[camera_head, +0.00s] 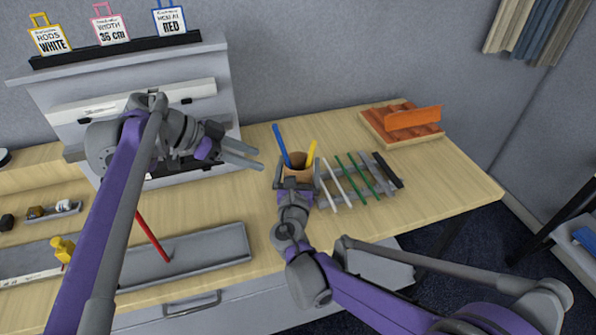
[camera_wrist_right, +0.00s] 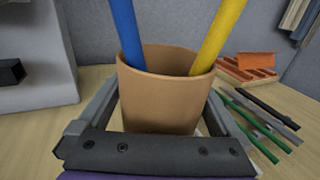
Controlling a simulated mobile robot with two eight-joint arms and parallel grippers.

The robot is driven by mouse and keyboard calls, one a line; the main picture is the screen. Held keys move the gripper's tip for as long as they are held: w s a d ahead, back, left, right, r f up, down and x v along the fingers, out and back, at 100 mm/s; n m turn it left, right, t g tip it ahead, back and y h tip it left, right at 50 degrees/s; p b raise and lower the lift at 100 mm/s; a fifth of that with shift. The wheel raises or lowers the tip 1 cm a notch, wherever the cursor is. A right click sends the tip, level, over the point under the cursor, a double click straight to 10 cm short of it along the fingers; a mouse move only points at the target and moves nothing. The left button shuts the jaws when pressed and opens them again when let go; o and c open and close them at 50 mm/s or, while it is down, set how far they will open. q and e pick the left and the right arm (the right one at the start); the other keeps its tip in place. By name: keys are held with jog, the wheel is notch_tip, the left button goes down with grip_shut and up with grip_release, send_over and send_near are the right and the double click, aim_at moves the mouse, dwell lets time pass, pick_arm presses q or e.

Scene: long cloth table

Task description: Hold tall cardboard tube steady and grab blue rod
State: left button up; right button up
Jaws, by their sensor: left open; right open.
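The cardboard tube (camera_head: 299,172) stands upright on the table. It also fills the middle of the right wrist view (camera_wrist_right: 165,95). A blue rod (camera_head: 281,145) leans out of its top to the left, seen large in the right wrist view (camera_wrist_right: 127,30). A yellow rod (camera_head: 311,153) leans out to the right. My right gripper (camera_head: 297,184) is open, with its fingers on either side of the tube; whether they touch it I cannot tell. My left gripper (camera_head: 255,157) is open and empty, left of the tube, its fingers pointing right towards the blue rod.
Several thin rods, white (camera_head: 344,177), green (camera_head: 358,173) and black (camera_head: 388,170), lie right of the tube. An orange rack (camera_head: 402,127) stands at the back right. A red rod (camera_head: 151,238) leans over a grey tray (camera_head: 205,247) at left. Bare table lies at the far right.

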aim_at(297, 153)
jog(key=c, duration=1.1)
pick_arm(q)
jog(key=s+d+f+n+t+h, duration=0.2)
jog(key=s+f+n+t+h, duration=0.15)
jog(key=n+t, duration=0.5)
jog(key=shift+m+t+y, duration=0.35)
jog(key=shift+m+t, duration=0.3)
jog(key=x, duration=1.1)
jog(key=shift+w+d, duration=0.2)
jog(key=shift+d, duration=0.05)
